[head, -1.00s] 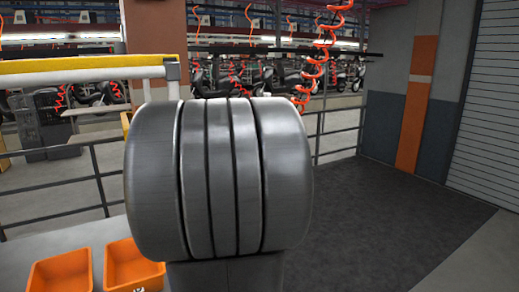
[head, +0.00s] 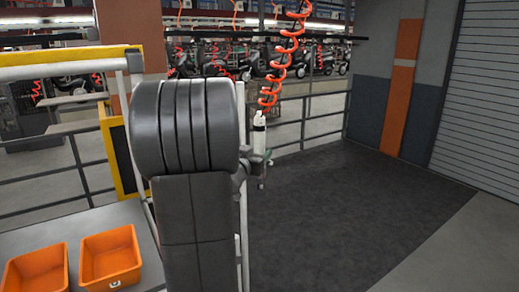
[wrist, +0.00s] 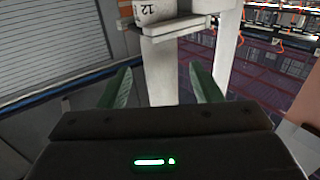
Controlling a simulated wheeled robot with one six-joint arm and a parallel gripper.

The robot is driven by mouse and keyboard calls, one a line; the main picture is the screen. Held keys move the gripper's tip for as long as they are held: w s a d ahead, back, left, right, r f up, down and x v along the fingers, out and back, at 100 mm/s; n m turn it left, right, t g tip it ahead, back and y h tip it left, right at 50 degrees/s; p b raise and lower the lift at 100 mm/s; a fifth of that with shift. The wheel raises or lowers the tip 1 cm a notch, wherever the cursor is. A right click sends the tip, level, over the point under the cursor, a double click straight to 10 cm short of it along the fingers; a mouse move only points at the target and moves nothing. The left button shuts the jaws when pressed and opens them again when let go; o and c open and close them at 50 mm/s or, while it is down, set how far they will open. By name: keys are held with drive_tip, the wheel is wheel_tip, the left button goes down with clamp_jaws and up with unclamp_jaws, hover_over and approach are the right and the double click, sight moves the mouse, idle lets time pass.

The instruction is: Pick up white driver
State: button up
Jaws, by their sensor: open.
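The white driver (head: 259,135) hangs upright at the end of a red coiled hose in the head view, just right of my arm. My gripper (head: 264,165) is beside its lower part; my arm hides some of it, and I cannot tell whether it touches the driver. In the wrist view, the green fingers of my gripper (wrist: 164,82) stand apart. A pale upright shape (wrist: 163,70) shows between them, below a white part marked "12"; I cannot tell whether it is the driver or a frame post.
The red coiled hose (head: 283,62) comes down from above. Two orange bins (head: 110,258) sit on a grey table at lower left. A white and yellow frame (head: 70,62) stands left of my arm. A railing (head: 310,112) runs behind. Dark floor (head: 340,215) at right is clear.

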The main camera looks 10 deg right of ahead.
sight(262, 147)
drive_tip(key=p+x, duration=0.1)
drive_tip(key=x, duration=0.4)
drive_tip(key=shift+f, duration=0.15)
drive_tip(key=c, duration=1)
drive_tip(key=shift+w, duration=0.1)
clamp_jaws()
